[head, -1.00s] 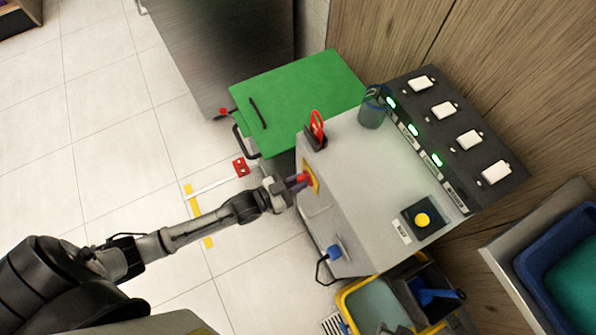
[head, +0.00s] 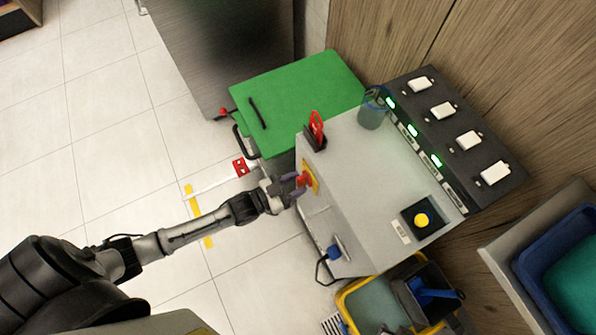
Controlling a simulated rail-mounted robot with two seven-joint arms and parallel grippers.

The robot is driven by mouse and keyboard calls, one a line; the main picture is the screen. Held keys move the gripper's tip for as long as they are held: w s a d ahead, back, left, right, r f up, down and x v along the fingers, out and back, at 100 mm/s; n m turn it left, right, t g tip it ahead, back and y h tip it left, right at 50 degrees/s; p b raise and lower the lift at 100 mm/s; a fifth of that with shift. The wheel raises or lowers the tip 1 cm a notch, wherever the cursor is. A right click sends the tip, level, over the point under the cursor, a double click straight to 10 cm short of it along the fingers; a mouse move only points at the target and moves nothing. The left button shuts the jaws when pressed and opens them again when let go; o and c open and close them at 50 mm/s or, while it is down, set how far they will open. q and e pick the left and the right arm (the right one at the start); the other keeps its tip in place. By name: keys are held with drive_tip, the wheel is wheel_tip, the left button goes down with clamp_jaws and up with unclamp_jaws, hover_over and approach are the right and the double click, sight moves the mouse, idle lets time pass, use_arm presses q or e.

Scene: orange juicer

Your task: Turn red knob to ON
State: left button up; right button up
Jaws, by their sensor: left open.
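The red knob (head: 304,179) sits on a yellow plate (head: 313,177) on the left side face of the grey machine cabinet (head: 365,185). My left gripper (head: 296,184) is open at the knob, with its purple-tipped fingers on either side of it. Whether the fingers touch the knob cannot be told. The knob's markings are too small to read. My right gripper is not in view.
A green-topped unit (head: 300,98) stands behind the cabinet. A red handle (head: 316,128) and a yellow button (head: 421,220) are on the cabinet top. A blue plug (head: 334,252) sits on the side face. A yellow-rimmed bin (head: 345,296) is below.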

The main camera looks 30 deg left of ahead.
use_arm(q)
drive_tip(key=p+v, duration=0.2)
drive_tip(key=v, duration=1.1)
drive_tip(key=shift+s, duration=0.1)
